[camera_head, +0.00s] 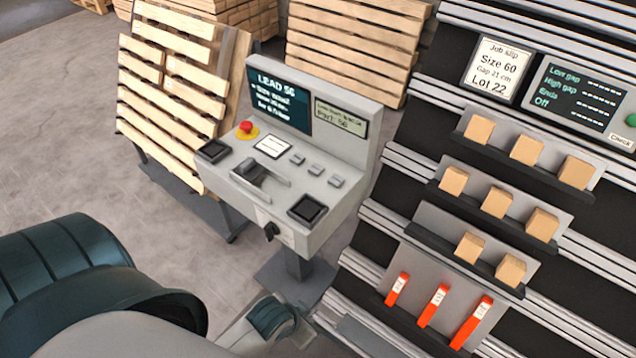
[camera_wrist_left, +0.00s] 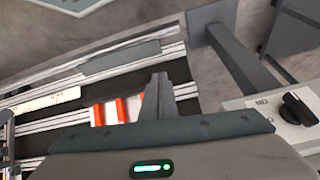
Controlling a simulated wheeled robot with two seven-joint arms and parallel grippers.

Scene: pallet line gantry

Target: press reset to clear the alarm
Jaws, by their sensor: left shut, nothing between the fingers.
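The control console (camera_head: 290,215) stands left of centre in the head view. On its top are a red mushroom button (camera_head: 246,127) on a yellow base, three small grey buttons (camera_head: 316,169), two black square pads and a lever. I cannot read a reset label on any button. A black rotary knob (camera_head: 271,230) sits on its front and also shows at the right of the wrist view (camera_wrist_left: 297,106). My left gripper (camera_head: 272,316) is low, in front of and below the console, apart from it. Its fingers (camera_wrist_left: 158,95) are shut and empty. My right gripper is out of view.
The rack (camera_head: 390,220) at the right holds wooden blocks (camera_head: 497,202) and red tags (camera_head: 439,305); its display panel (camera_head: 575,97) has a green button (camera_head: 631,119). A slatted pallet (camera_head: 170,110) leans behind the console. Floor at the left (camera_head: 50,150) is clear.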

